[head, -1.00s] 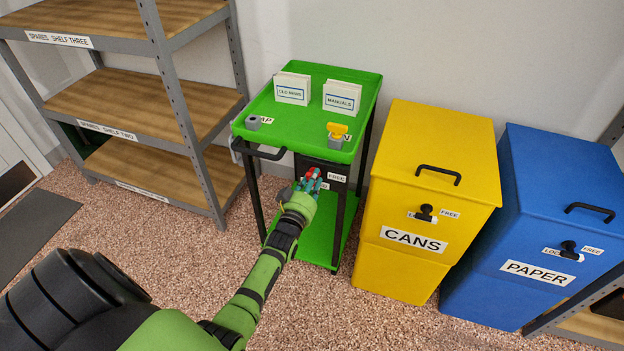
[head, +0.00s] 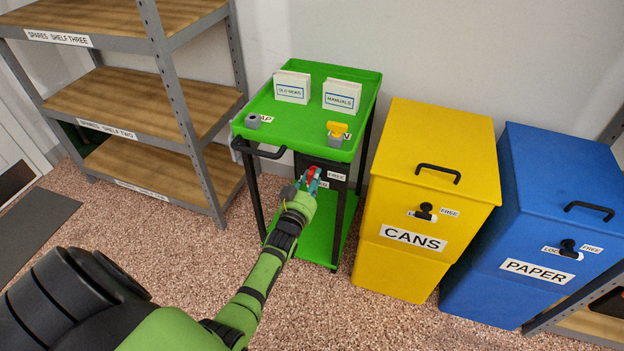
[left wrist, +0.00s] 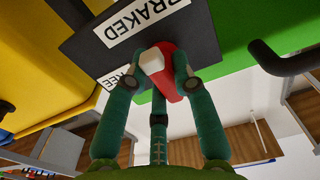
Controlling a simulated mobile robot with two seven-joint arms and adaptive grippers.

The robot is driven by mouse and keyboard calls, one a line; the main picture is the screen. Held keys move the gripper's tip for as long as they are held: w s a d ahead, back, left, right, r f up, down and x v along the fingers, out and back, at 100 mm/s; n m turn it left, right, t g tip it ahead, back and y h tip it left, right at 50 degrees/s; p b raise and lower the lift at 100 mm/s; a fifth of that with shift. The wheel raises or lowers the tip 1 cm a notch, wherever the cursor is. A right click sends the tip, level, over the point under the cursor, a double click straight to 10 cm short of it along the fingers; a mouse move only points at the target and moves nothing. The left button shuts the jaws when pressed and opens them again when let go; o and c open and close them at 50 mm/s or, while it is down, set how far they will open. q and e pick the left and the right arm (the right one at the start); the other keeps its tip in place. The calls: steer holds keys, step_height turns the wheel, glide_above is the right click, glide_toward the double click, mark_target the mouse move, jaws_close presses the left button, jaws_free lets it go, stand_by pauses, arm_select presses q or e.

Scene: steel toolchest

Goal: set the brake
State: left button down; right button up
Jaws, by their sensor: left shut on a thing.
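The green cart (head: 290,127) has a dark brake plate (head: 323,165) under its top tray. A FREE label (head: 336,176) sits at the plate's right. In the left wrist view the plate (left wrist: 205,45) carries an upside-down BRAKED label (left wrist: 140,22) and a partly hidden FREE label (left wrist: 127,78). A red brake lever (left wrist: 170,88) with a pale end stands out from the plate. My left gripper (head: 311,178) is shut on this lever, its green fingers on both sides of it (left wrist: 160,70). The lever's exact angle is hard to tell. My right gripper is out of view.
A cart handle (head: 258,152) juts out left of the brake plate. A yellow CANS bin (head: 398,270) stands close to the cart's right, with a blue PAPER bin (head: 490,295) beyond. A grey shelf (head: 185,110) stands left. The speckled floor in front is clear.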

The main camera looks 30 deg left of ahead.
arm_select(q)
steer(key=c, duration=1)
jaws_free()
steer(key=shift+d, duration=0.1)
steer(key=shift+c, duration=0.2)
steer(key=shift+s, duration=0.2)
steer(key=v, duration=1.1)
steer(key=shift+s, duration=0.3)
